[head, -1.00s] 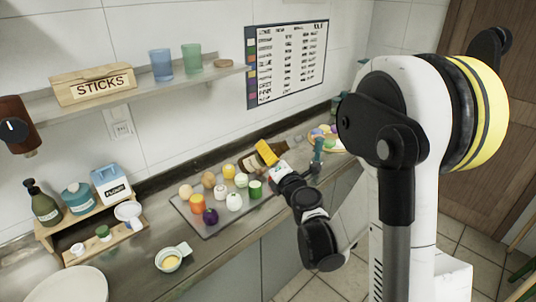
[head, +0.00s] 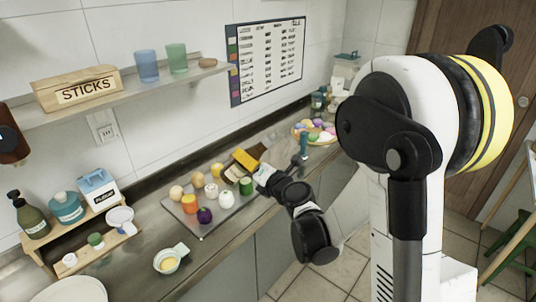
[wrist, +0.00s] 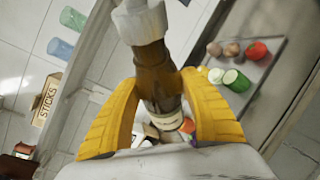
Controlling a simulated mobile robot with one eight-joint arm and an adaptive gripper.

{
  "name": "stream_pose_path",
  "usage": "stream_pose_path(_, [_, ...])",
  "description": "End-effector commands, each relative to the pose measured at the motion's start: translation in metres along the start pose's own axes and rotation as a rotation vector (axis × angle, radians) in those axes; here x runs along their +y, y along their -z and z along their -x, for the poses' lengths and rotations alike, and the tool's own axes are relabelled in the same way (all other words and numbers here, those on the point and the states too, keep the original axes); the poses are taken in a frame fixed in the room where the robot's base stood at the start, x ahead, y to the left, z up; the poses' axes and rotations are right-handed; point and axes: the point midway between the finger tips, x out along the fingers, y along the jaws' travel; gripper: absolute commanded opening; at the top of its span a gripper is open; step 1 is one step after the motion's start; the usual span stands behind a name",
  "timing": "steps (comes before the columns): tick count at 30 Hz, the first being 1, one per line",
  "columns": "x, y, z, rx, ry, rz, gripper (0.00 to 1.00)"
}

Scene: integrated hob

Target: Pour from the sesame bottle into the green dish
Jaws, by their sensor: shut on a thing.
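My gripper (head: 251,157) has yellow fingers and is above the back right part of the vegetable tray. In the wrist view the fingers (wrist: 160,82) are shut around a brown bottle (wrist: 155,60) with a pale cap and a label. The bottle also shows in the head view (head: 232,172), tilted and partly hidden by the fingers. I cannot read its label. A pale greenish dish (head: 183,250) with a short handle and yellow contents stands on the counter at the lower left, well apart from my gripper.
The tray (head: 203,231) holds several vegetables between the gripper and the dish. A wooden stand (head: 50,262) with bottles and a flour box (head: 97,188) is at the left. A plate (head: 75,291) is at the front left. A wall shelf (head: 130,94) runs above.

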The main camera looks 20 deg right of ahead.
Motion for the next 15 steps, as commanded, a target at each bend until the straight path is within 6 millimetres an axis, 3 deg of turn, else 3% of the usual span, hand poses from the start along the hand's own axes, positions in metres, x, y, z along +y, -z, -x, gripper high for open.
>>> stream_pose_path(8, [0.074, 0.095, -0.02, 0.28, -0.17, 0.3, 0.1])
stream_pose_path(15, [0.137, 0.195, -0.012, 0.494, -0.415, 0.645, 0.1])
